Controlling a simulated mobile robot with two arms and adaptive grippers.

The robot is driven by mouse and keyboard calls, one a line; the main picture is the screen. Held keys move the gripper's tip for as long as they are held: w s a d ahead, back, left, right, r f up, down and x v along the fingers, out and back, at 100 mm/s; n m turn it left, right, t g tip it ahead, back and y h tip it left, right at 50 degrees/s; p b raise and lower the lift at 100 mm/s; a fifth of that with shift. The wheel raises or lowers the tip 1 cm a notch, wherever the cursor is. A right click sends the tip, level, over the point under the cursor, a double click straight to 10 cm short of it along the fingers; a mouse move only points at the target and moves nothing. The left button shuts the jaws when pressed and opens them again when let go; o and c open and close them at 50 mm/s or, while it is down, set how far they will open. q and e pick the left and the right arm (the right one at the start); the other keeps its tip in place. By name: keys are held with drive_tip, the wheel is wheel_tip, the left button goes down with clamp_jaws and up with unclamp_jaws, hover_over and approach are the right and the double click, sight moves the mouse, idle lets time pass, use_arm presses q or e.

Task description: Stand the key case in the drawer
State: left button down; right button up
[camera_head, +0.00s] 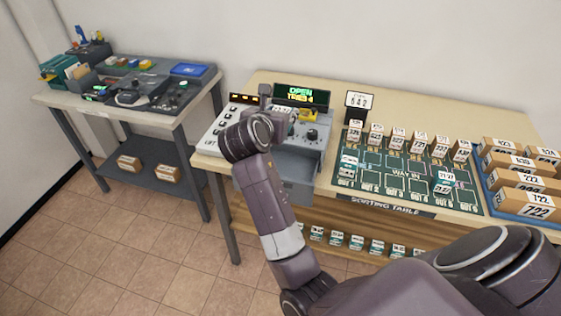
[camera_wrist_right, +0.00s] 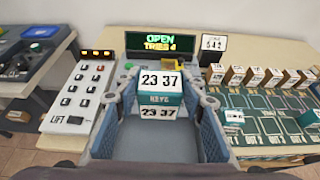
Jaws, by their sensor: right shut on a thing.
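The key case (camera_wrist_right: 160,90), a small teal and white box marked "23 37" and "KEYS", sits upright between the fingers of my right gripper (camera_wrist_right: 160,92) in the right wrist view. The gripper is shut on it. In the head view my right gripper (camera_head: 284,112) is at the console, mostly hidden behind my wrist. The grey drawer (camera_head: 300,188) stands out from the console front, below and in front of the gripper. I cannot tell whether the case touches the drawer. My left gripper is not in view.
The console display (camera_head: 302,94) reads "OPEN TRIES 4". A white LIFT keypad (camera_wrist_right: 78,97) is left of the gripper. Right are a number sign (camera_head: 359,102), the green sorting mat (camera_head: 400,172) with several small boxes, and a blue tray (camera_head: 486,200) of cartons.

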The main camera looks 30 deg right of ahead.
wheel_tip(320, 180, down, 15)
drive_tip(key=shift+r, duration=0.1)
idle(0.3)
drive_tip(key=shift+f, duration=0.3)
drive_tip(key=shift+f, duration=0.45)
drive_tip(key=o, duration=1.2)
drive_tip(key=shift+r, duration=0.1)
